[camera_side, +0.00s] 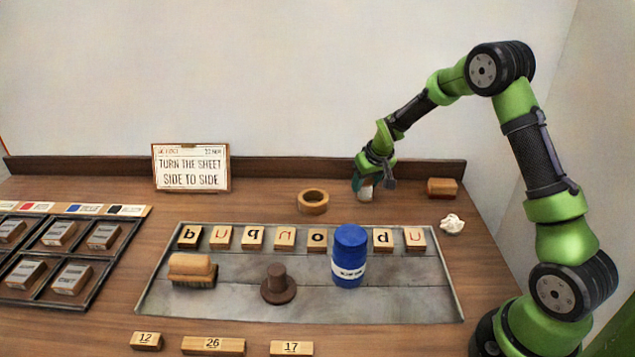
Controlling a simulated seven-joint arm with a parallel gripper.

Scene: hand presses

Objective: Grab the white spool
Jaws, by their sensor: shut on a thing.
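My gripper (376,182) is at the back right of the table, pointing down, just behind the metal tray.
The metal tray (400,298) holds letter blocks, a brush (192,270), a brown knobbed piece (278,290) and a blue drum (349,248).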

